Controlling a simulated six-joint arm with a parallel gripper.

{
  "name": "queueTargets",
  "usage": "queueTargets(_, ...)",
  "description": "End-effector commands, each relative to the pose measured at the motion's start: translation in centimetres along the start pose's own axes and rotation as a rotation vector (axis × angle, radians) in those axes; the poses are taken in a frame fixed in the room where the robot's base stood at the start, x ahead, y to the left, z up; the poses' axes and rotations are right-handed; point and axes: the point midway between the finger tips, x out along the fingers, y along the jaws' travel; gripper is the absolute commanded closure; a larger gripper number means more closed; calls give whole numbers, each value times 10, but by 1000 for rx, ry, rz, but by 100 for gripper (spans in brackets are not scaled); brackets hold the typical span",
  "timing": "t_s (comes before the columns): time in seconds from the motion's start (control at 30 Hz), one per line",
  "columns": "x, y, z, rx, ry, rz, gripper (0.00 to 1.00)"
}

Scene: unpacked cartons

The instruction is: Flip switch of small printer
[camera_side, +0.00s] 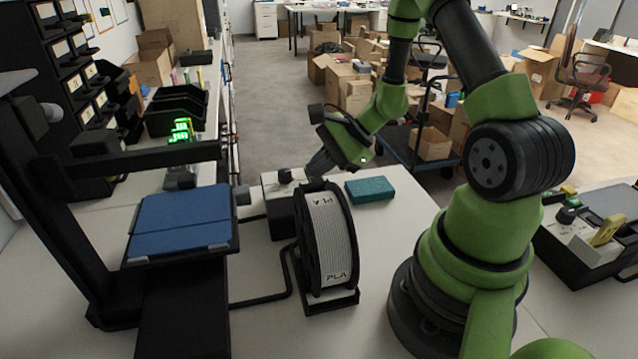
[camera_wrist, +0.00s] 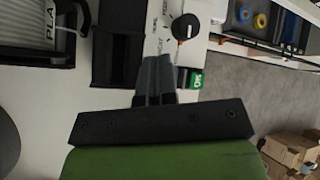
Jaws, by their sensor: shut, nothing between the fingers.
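The small printer has a black frame and a blue bed (camera_side: 180,220) in the side view. Its control box (camera_side: 279,207), with a pale top and a black knob, stands to the right of the bed. In the wrist view the white panel (camera_wrist: 161,35) carries the black knob (camera_wrist: 185,27) with a white pointer mark. A green label (camera_wrist: 197,80) reading ON sits just right of my fingers. My gripper (camera_wrist: 157,60) is shut and empty, its fingertips over the panel near the knob. In the side view my gripper (camera_side: 316,170) is close above the box. The switch itself is hidden or too small to tell.
A filament spool (camera_side: 328,240) marked PLA stands right in front of the control box. A teal block (camera_side: 370,189) lies to its right. A black cable (camera_side: 265,299) runs along the table. Black bins (camera_side: 177,112) stand at the back left.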

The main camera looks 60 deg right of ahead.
Motion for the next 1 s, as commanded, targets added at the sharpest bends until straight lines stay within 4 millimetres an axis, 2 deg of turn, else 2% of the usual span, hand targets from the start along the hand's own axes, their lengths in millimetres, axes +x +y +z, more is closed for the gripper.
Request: queueTargets(1.0,7,5,-5,1,0,0,100)
